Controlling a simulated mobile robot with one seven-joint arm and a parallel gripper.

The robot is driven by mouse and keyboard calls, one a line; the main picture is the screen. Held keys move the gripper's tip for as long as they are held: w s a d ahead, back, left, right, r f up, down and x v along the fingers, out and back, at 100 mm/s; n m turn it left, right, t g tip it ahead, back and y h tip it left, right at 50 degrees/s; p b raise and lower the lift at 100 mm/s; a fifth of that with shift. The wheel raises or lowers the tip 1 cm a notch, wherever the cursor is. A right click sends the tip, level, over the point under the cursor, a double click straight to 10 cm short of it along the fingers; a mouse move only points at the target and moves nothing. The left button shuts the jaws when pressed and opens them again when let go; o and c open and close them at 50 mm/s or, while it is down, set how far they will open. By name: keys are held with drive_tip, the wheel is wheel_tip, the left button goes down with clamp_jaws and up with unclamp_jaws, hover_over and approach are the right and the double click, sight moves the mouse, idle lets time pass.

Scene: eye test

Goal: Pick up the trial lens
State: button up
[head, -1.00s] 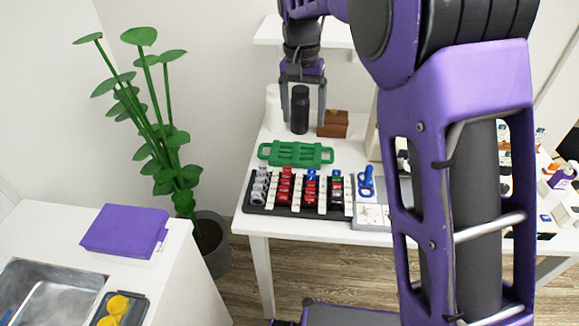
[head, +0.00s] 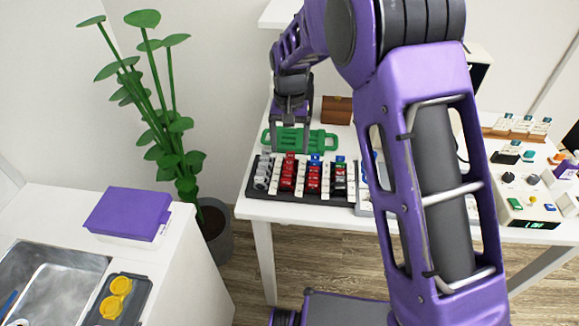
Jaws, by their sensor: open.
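Trial lenses with grey, red and blue rims stand in rows in a black rack (head: 285,196) with white labels on the white table. Which one is the trial lens of the task I cannot tell. My gripper (head: 290,148) points down over the green handled tray (head: 325,140), just behind the rack's left half. Its fingers are apart, with nothing seen held between them. The fingertips are small here, so their height above the tray and rack is unclear.
My arm covers the table right of the rack and partly hides a grey tray (head: 364,204). A brown box (head: 337,110) stands behind. Devices with knobs (head: 520,200) fill the right side. A plant (head: 165,130) and a counter with a purple box (head: 125,212) are at left.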

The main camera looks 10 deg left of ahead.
sight(290, 158)
drive_tip(key=f, duration=0.5)
drive_tip(key=shift+s+f, duration=0.1)
drive_tip(key=shift+s, duration=0.1)
clamp_jaws()
